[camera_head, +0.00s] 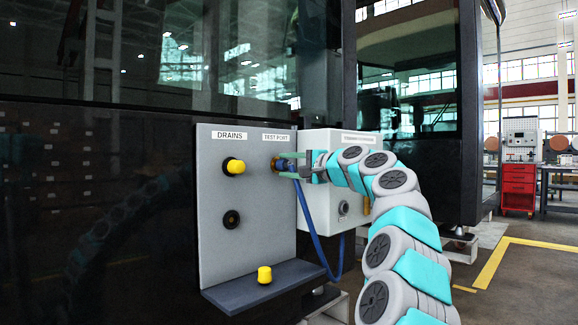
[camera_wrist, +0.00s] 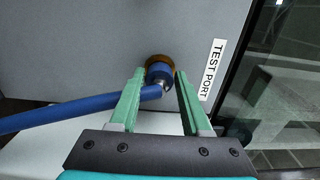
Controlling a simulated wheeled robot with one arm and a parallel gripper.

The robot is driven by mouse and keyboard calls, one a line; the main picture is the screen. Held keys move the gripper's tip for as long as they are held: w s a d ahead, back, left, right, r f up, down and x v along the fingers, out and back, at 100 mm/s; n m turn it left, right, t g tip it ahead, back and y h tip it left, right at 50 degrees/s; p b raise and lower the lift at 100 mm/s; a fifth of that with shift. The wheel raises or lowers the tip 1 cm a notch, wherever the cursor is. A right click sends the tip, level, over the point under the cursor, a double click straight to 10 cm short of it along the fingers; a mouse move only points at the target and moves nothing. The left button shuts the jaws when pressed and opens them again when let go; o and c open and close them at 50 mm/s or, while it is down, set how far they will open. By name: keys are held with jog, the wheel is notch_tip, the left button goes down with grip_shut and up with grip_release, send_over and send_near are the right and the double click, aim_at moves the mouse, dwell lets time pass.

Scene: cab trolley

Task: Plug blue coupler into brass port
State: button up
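The blue coupler (camera_wrist: 160,73) sits at the brass port (camera_wrist: 157,59) under the TEST PORT label, lined up with it and appearing to touch it. How deep it is seated cannot be told. In the head view the brass port (camera_head: 275,164) shows at the panel's right edge, with the coupler (camera_head: 283,166) in front. My gripper (camera_wrist: 162,76) is open, its green fingers on either side of the coupler with small gaps. It also shows in the head view (camera_head: 286,164). A blue hose (camera_wrist: 70,112) runs from the coupler to the left, past the left finger.
The grey panel (camera_head: 215,205) carries a yellow-capped drain (camera_head: 235,167) and a dark port (camera_head: 231,219). A yellow cap (camera_head: 264,274) stands on the dark shelf (camera_head: 262,289) below. A white box (camera_head: 320,212) stands right of the panel, and the hose (camera_head: 312,232) hangs before it.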

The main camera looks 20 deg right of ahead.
jog(key=o, duration=0.4)
jog(key=shift+s, duration=0.15)
jog(key=v, duration=0.6)
jog(key=shift+s+d, duration=0.1)
jog(key=shift+s, duration=0.05)
jog(key=shift+s+d+f, duration=0.1)
jog(key=shift+s+d, duration=0.1)
jog(key=shift+s, duration=0.4)
jog(key=o, duration=0.4)
jog(key=shift+s, duration=0.1)
